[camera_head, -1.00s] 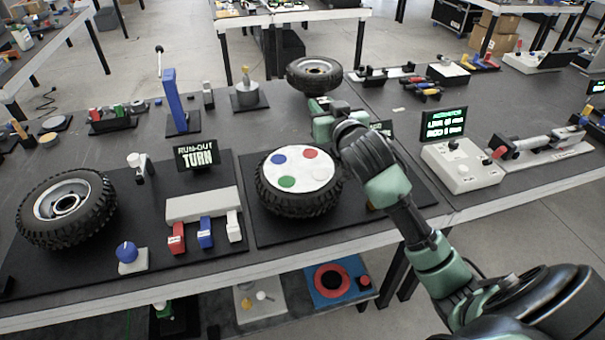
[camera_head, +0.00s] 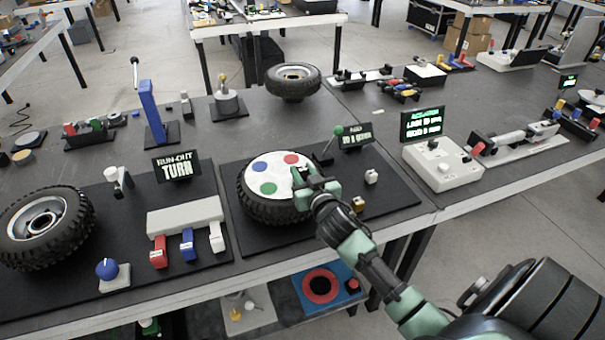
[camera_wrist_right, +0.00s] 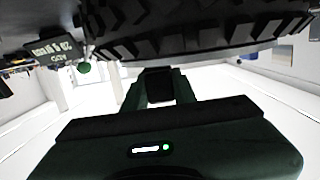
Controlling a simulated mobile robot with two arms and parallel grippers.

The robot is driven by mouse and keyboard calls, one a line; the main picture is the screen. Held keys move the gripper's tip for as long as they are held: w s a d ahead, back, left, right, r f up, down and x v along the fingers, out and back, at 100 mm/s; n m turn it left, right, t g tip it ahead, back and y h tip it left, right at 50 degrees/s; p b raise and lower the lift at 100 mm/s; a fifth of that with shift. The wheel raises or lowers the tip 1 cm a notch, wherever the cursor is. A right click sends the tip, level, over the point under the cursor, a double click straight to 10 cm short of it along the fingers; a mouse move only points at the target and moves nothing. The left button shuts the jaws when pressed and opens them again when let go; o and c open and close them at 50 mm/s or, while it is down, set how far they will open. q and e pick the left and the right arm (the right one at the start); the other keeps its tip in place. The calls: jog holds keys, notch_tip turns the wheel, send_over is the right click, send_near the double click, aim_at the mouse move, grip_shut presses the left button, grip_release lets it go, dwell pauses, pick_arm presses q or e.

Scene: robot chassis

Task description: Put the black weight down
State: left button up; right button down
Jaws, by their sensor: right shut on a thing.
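My right gripper (camera_head: 306,180) is at the right part of the white disc (camera_head: 272,184) on the flat-lying tyre (camera_head: 256,208), in the head view. In the right wrist view, the same gripper (camera_wrist_right: 158,88) is shut on a small dark block, the black weight (camera_wrist_right: 158,86). The weight is mostly hidden by the gripper in the head view. The tyre's tread (camera_wrist_right: 190,25) fills the top of the wrist view. I cannot tell whether the weight touches the disc. My left gripper is not in view.
The tyre lies on a black mat (camera_head: 395,185). A small white weight (camera_head: 371,176), a brass piece (camera_head: 357,204) and a sign (camera_head: 357,137) are to its right. Colored blocks (camera_head: 187,245) and a second tyre (camera_head: 45,228) are to the left. The mat's right part has free room.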

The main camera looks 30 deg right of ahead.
jog(key=shift+f, duration=0.2)
jog(key=shift+f, duration=0.2)
jog(key=c, duration=1.1)
grip_release()
jog(key=shift+r, duration=0.1)
jog(key=shift+c, duration=0.2)
jog(key=shift+r, duration=0.1)
jog(key=shift+s+r, duration=0.1)
jog(key=shift+s, duration=0.05)
jog(key=b+v, duration=0.1)
jog(key=v, duration=1)
jog(key=shift+s, duration=0.4)
jog(key=shift+a, duration=0.1)
